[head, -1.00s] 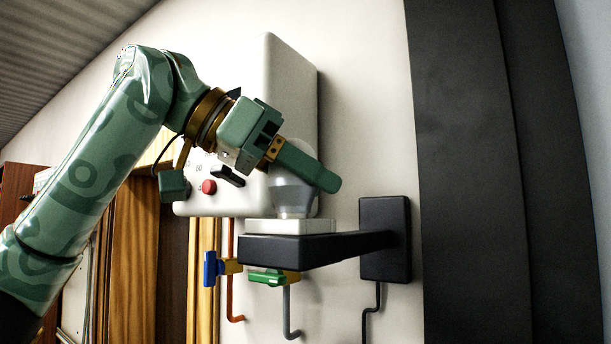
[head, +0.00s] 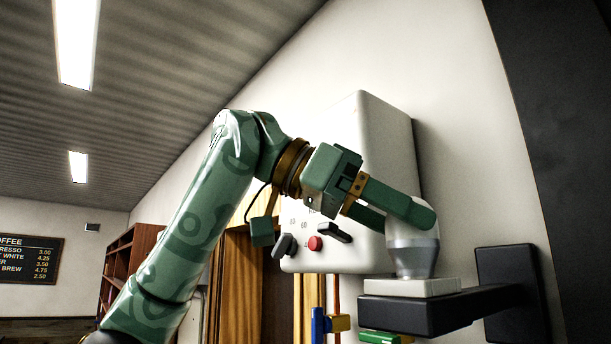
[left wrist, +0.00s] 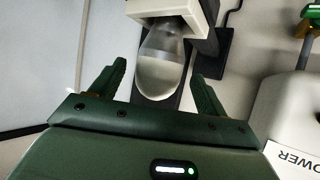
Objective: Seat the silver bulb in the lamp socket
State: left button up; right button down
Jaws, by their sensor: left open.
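The silver bulb (head: 414,258) stands upright on the white lamp socket (head: 411,288), and its lower end meets the socket's top. The socket sits on a black bracket arm (head: 425,315). My left gripper (head: 402,217) is open at the upper part of the bulb. One finger crosses in front of the bulb and hides some of it. In the left wrist view the bulb (left wrist: 163,72) lies between the two spread fingers (left wrist: 158,88), with a gap on each side. The socket (left wrist: 172,12) shows beyond it. My right gripper is not in view.
A white brewer body (head: 375,130) with a red button (head: 315,243) is on the wall behind the gripper. A black wall plate (head: 510,290) carries the bracket at right. Blue (head: 318,325) and green (head: 378,337) valve handles sit below. Space above the bulb looks clear.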

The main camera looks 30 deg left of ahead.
pick_arm(q)
jog(key=v, duration=1.2)
jog(key=shift+s+a+p, duration=0.25)
jog(key=shift+a+p, duration=0.1)
jog(key=shift+p, duration=0.1)
